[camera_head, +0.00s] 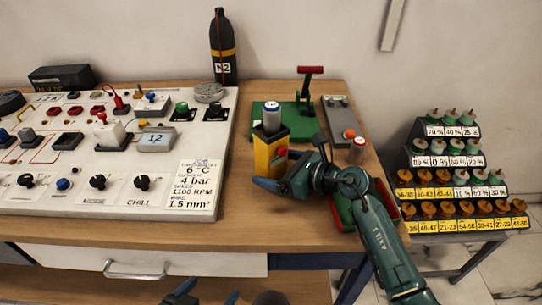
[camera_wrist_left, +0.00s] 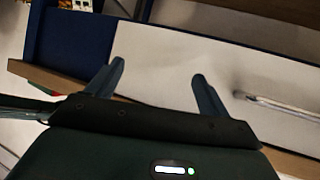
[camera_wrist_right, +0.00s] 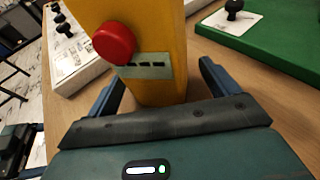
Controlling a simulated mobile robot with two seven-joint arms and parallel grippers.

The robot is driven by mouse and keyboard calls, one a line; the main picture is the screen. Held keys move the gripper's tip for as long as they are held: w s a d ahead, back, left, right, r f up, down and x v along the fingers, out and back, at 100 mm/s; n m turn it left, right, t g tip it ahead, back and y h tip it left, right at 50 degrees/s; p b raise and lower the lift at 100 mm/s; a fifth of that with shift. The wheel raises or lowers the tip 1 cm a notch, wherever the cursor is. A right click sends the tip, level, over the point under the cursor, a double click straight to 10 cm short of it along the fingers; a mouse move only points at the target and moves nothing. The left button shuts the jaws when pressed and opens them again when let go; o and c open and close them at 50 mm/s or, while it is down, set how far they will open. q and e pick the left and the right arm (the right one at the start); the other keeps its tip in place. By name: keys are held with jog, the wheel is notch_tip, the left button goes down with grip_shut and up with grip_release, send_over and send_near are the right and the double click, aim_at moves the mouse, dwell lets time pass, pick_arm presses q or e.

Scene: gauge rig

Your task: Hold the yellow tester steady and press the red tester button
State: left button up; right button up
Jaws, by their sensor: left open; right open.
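In the right wrist view the tester (camera_wrist_right: 165,30) rises between the fingers of my right gripper (camera_wrist_right: 160,92), and the red button (camera_wrist_right: 113,42) shows large above a small label. My right gripper is open, one finger on each side of the tester; contact is unclear. My left gripper (camera_head: 207,293) is open and empty, low in front of the table; its fingers (camera_wrist_left: 158,70) face the drawer front.
A white control panel (camera_head: 120,205) fills the table's left side. A green base (camera_head: 295,122) with a red-handled lever stands behind the tester. A drawer (camera_wrist_left: 190,65) is below.

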pick_arm(q)
jog(key=shift+a, duration=0.15)
pick_arm(e)
jog(key=shift+w+a+f, duration=0.1)
jog(key=shift+w+a, duration=0.05)
jog(key=shift+a, duration=0.05)
jog(key=shift+c, duration=0.4)
pick_arm(q)
jog(key=shift+w, duration=0.1)
jog(key=shift+c, duration=0.3)
pick_arm(e)
jog(key=c, duration=0.7)
pick_arm(q)
grip_shut()
dwell(0.5)
